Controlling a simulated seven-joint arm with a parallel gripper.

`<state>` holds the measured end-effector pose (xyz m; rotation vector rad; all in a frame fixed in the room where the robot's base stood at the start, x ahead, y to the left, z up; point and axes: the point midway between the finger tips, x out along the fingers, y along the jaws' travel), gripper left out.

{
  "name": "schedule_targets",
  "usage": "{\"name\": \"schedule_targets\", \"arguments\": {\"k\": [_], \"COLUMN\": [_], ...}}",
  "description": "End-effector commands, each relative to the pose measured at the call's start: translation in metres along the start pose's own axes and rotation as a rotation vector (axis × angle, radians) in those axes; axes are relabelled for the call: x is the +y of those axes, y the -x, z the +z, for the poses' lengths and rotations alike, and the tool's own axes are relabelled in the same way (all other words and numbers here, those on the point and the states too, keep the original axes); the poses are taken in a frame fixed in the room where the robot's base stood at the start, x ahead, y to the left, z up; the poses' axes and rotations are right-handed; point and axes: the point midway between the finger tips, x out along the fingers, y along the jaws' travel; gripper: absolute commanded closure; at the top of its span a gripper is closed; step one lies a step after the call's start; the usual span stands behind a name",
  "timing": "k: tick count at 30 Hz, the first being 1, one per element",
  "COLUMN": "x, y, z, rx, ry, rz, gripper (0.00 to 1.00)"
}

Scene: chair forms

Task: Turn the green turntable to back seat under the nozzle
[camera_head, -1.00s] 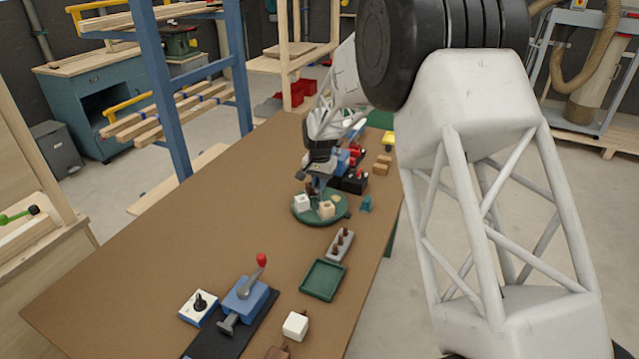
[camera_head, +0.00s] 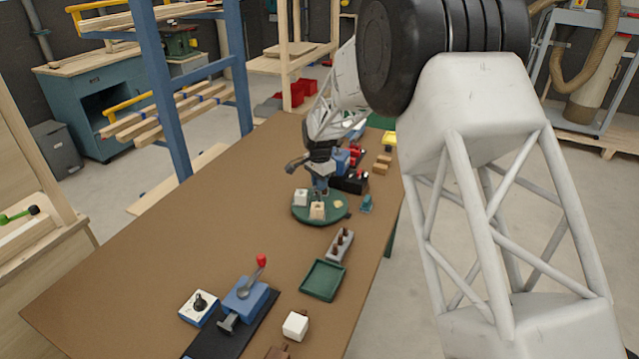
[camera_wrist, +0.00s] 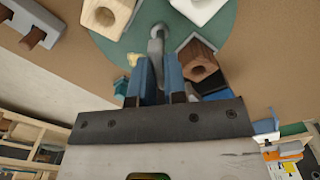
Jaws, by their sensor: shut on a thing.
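The green turntable (camera_head: 327,219) stands on the brown table in the head view, and part of its disc (camera_wrist: 113,47) fills the top of the wrist view. On it are a white block (camera_head: 301,197), a tan block with a hole (camera_head: 317,210) and a small yellowish piece (camera_head: 338,204). The wrist view shows a brown block with a hole (camera_wrist: 198,60) beside the fingers and a tan one (camera_wrist: 107,15). My gripper (camera_wrist: 157,65) is over the turntable, its blue fingers shut on a grey upright handle (camera_wrist: 157,42). I cannot make out the nozzle clearly; my arm hides that area.
A grey pegged block (camera_head: 340,242) and a green tray (camera_head: 323,280) lie in front of the turntable. A blue lever device (camera_head: 247,297) and a white cube (camera_head: 295,325) are nearer. A small teal piece (camera_head: 366,203) is at right. The table's left side is clear.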

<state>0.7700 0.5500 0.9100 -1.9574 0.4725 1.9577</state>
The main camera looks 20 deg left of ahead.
Motion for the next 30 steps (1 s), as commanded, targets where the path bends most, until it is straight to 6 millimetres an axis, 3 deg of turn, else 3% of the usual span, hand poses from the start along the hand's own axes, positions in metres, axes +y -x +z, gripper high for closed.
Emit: {"name": "schedule_targets", "arguments": {"k": [15,30], "x": [-0.0002,-0.0003], "y": [0.0014,0.0011], "z": [-0.0003,-0.0003], "rx": [0.001,0.001], "ry": [-0.235,-0.313], "rz": [-0.001,-0.001], "gripper": [1.00,1.00]}}
